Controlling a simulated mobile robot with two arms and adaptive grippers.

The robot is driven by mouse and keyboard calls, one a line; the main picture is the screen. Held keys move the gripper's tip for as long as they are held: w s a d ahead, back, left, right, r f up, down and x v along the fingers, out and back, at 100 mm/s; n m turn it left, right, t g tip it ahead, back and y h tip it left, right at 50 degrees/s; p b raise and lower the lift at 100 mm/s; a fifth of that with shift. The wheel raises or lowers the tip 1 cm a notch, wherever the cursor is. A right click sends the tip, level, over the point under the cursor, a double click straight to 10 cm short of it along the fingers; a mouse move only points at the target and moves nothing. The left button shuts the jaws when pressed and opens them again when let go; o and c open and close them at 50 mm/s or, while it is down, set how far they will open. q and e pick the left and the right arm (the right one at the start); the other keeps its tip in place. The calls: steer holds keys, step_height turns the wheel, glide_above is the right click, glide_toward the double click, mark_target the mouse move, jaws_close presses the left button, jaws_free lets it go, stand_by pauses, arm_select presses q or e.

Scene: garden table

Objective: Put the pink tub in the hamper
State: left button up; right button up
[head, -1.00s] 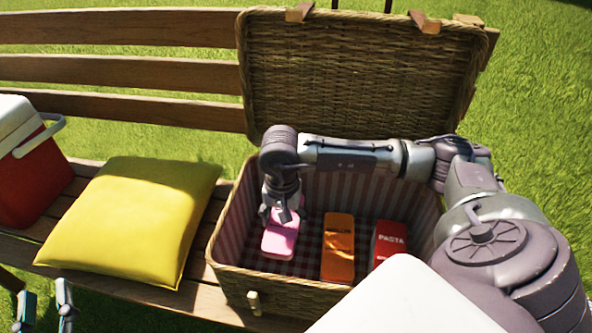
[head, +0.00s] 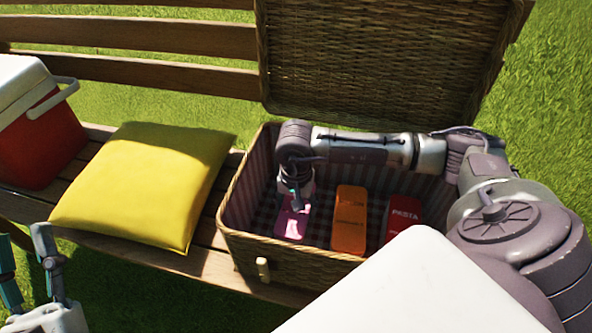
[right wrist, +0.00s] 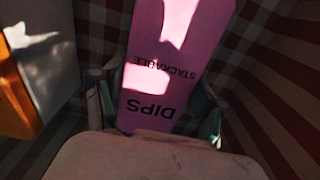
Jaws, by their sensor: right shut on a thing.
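The pink tub (head: 291,222) is inside the open wicker hamper (head: 290,262), at its left side, upright as far as I can tell. My right gripper (head: 295,200) reaches down into the hamper and is shut on the tub. In the right wrist view the pink tub (right wrist: 165,65), lettered "DIPS" and "STACKABLE", sits between the two fingers of my right gripper (right wrist: 157,108). Whether its base touches the checked hamper floor is hidden. My left gripper (head: 27,262) is at the lower left, fingers apart and empty, away from the hamper.
An orange carton (head: 350,220) and a red pasta box (head: 403,215) stand in the hamper right of the tub. The raised lid (head: 385,65) is behind. A yellow cushion (head: 145,185) and a red-and-white cooler (head: 40,135) are on the wooden bench (head: 140,75) to the left.

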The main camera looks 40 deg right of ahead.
steer(key=shift+f, duration=0.1)
steer(key=o, duration=1.3)
arm_select(q)
steer(key=shift+s+r+t, duration=0.25)
steer(key=shift+r+t, duration=0.05)
steer(key=shift+w, duration=0.1)
arm_select(e)
step_height(320, 180, up, 6)
steer(key=shift+f+p, duration=0.2)
steer(key=shift+p, duration=0.7)
arm_select(q)
step_height(320, 180, down, 13)
steer(key=w+a+g+y+p, duration=0.1)
steer(key=w+g+y, duration=0.1)
steer(key=g, duration=0.7)
steer(key=shift+w+a+y+p, duration=0.15)
steer(key=shift+w+y+p, duration=0.2)
steer(key=shift+y, duration=0.15)
arm_select(e)
steer(key=shift+r, duration=3.4)
arm_select(q)
steer(key=shift+f, duration=0.1)
